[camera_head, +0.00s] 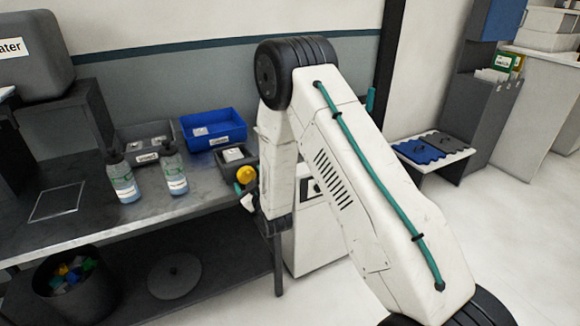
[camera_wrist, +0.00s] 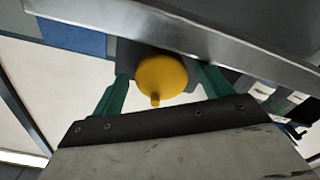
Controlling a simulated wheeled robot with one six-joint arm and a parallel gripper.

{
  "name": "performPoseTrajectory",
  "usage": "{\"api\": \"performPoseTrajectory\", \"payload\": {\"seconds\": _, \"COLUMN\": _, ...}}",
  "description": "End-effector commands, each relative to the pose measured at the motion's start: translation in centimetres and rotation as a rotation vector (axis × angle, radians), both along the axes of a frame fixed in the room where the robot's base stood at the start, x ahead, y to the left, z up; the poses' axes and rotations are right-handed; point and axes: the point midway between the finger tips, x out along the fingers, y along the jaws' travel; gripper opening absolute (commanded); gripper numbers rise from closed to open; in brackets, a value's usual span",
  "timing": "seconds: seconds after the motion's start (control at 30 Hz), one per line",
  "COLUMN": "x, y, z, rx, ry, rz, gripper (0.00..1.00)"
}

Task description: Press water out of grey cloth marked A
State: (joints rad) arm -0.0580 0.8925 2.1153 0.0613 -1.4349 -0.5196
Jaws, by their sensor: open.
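A dark grey cloth (camera_head: 446,141) lies on a ridged rack at the right in the head view, beside a blue cloth (camera_head: 420,152). Any letter on the grey cloth is too small to read. My gripper (camera_head: 243,188) is at the right end of the bench, well to the left of the cloths. In the wrist view my gripper (camera_wrist: 162,74) has its green fingers apart. A rounded yellow object (camera_wrist: 162,75) with a small stub shows between them. I cannot tell whether the fingers touch it. The yellow object also shows in the head view (camera_head: 246,174), partly hidden by my arm.
Two spray bottles (camera_head: 122,178) (camera_head: 174,170) stand on the metal bench (camera_head: 90,215). A blue bin (camera_head: 214,128) and grey bins (camera_head: 147,142) stand behind them. A black bucket (camera_head: 75,285) is on the lower shelf. The floor at right (camera_head: 500,215) is clear.

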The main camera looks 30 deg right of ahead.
Motion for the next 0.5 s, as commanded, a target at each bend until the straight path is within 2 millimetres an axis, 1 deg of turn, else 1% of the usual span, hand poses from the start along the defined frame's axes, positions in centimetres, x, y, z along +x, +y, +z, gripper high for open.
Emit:
{"api": "performPoseTrajectory", "payload": {"seconds": 0.1, "x": -0.1, "y": 0.2, "z": 0.1, "rx": 0.165, "ry": -0.003, "rz": 0.002, "gripper": 0.79}}
{"api": "performPoseTrajectory", "payload": {"seconds": 0.37, "x": -0.2, "y": 0.4, "z": 0.0, "rx": 0.516, "ry": -0.003, "rz": 0.002, "gripper": 0.79}}
{"api": "performPoseTrajectory", "payload": {"seconds": 0.5, "x": -3.2, "y": 0.4, "z": -0.1, "rx": 0.515, "ry": 0.001, "rz": 0.001, "gripper": 0.79}}
